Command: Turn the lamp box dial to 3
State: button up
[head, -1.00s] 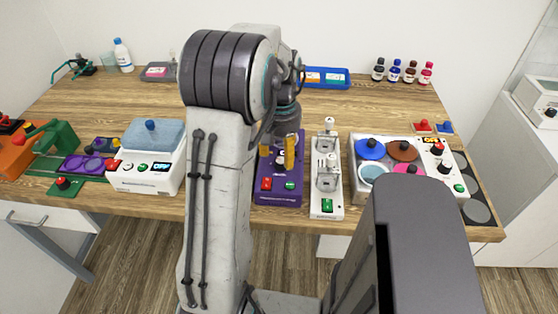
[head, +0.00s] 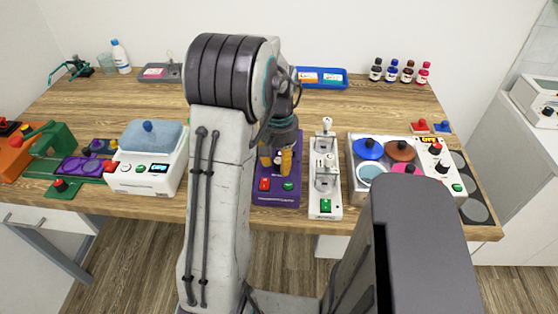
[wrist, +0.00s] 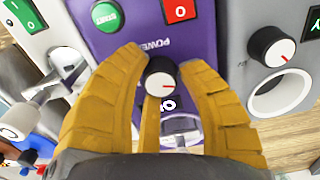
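A purple box (head: 275,193) stands near the table's front edge, with a red and a green button. I cannot read a lamp label on it. My gripper (head: 276,166) is over this box, pointing down. In the wrist view my yellow fingers (wrist: 160,68) are spread on both sides of the dial, with a gap showing, so the gripper looks open. A grey box (wrist: 240,70) with another red-marked dial (wrist: 272,46) and a round ring is at right.
In the head view a white device (head: 325,190) with a green switch stands close right of the purple box. A panel with coloured discs (head: 368,150) is further right. A white box with a blue-grey top (head: 150,137) is left. The table's back middle is mostly clear.

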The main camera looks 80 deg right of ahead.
grip_shut()
jog(key=m, duration=0.6)
jog(key=shift+f+b, duration=0.1)
jog(key=shift+b, duration=0.2)
jog(key=m, duration=0.7)
jog(key=shift+a+m, duration=0.1)
jog(key=shift+m, duration=0.3)
jog(key=m, duration=0.7)
jog(key=shift+b, duration=0.3)
jog(key=m, duration=0.6)
jog(key=shift+m, duration=0.3)
